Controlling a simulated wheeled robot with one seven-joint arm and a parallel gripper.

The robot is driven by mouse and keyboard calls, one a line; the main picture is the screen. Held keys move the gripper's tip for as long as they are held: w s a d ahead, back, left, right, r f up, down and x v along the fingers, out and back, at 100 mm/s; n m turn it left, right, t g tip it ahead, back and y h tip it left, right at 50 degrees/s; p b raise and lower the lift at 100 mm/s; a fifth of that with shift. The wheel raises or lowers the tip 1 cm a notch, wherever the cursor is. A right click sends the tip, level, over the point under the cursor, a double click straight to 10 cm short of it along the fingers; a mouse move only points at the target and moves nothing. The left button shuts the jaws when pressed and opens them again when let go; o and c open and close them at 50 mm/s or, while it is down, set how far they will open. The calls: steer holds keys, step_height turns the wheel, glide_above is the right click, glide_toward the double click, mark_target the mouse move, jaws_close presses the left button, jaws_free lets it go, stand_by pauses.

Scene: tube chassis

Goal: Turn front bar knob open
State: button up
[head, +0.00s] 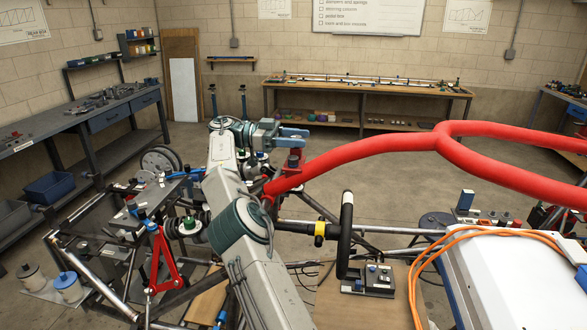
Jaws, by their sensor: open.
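My gripper (300,138) is at the end of my grey arm in the middle of the head view. Its two blue-grey fingers point right, apart from each other, and nothing shows between them. A red bracket with a small dark part on top (293,160) stands just below the fingers in the picture; I cannot tell whether they touch or whether that part is the front bar knob. A thick red tube (375,144) runs right from there and splits into a loop. A yellow collar (319,233) sits on a bar beside a black upright handle (346,225). My arm hides part of the chassis.
The tube chassis (128,275) surrounds my arm, with a red wishbone (165,260) at lower left. A white panel with orange cables (510,285) fills the lower right. A workbench (365,90) stands at the back wall, another (85,120) at left. Floor between is open.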

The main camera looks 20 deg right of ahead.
steer(key=shift+f+n+t+h+b, duration=0.4)
steer(key=shift+t+b, duration=0.3)
steer(key=shift+b, duration=1.5)
steer(key=n+t+h+b, duration=0.1)
steer(key=n+t+b, duration=0.2)
steer(key=b, duration=0.7)
steer(key=shift+r+t+h, duration=0.1)
steer(key=shift+t+h, duration=0.3)
steer(key=shift+t, duration=0.3)
steer(key=n+t+b, duration=0.1)
steer(key=t+b, duration=0.1)
steer(key=b, duration=0.2)
steer(key=shift+n, duration=0.3)
steer(key=n+t+b, duration=0.1)
steer(key=t+b, duration=0.1)
steer(key=b, duration=0.1)
steer(key=shift+h, duration=0.3)
